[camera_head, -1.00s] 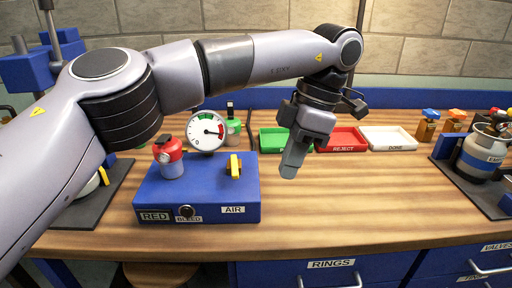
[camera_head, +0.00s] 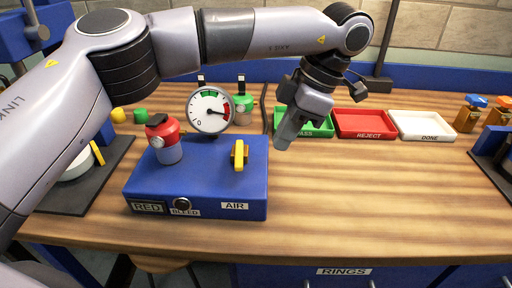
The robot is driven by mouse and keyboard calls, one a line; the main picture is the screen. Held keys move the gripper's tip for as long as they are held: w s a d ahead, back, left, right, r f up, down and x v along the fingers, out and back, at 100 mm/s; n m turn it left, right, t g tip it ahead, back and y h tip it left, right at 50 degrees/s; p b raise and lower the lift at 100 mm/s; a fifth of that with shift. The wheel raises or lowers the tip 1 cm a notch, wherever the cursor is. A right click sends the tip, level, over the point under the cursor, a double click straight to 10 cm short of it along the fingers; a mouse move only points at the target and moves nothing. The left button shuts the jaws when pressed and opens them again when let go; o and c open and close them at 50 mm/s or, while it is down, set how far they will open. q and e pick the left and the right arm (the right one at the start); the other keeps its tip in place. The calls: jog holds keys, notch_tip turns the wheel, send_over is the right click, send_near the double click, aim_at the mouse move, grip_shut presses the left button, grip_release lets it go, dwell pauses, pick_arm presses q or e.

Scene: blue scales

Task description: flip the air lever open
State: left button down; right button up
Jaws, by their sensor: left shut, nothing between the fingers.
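The air lever (camera_head: 239,156) is a yellow handle standing on top of the blue box (camera_head: 214,180), behind the white AIR label (camera_head: 234,206). My left gripper (camera_head: 284,142) is shut and empty, pointing down to the right of the lever and apart from it. A round gauge (camera_head: 209,110) with a needle, a green arc and a red arc stands at the back of the box. A red-topped canister (camera_head: 165,139) sits on the box's left part. My right gripper is not in view.
A black knob (camera_head: 182,204) sits on the box's front by the BLEED label. Behind are a green tray (camera_head: 318,130), a red REJECT tray (camera_head: 362,123) and a white DONE tray (camera_head: 421,125). Another canister with a green top (camera_head: 243,104) stands behind the box. The wooden table right of the box is clear.

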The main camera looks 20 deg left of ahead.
aim_at(250, 176)
pick_arm(q)
jog(key=a+f, duration=0.1)
jog(key=s+a+f, duration=0.1)
jog(key=a, duration=0.1)
jog(key=shift+s+a+f+p, duration=0.1)
jog(key=shift+a+f+p, duration=0.05)
jog(key=shift+f+p, duration=0.2)
jog(key=shift+s+a, duration=0.3)
jog(key=shift+a, duration=0.45)
jog(key=shift+a, duration=0.1)
jog(key=shift+s+a+m+t, duration=0.35)
jog(key=shift+a+m, duration=0.15)
jog(key=shift+m, duration=0.2)
jog(key=shift+d, duration=0.1)
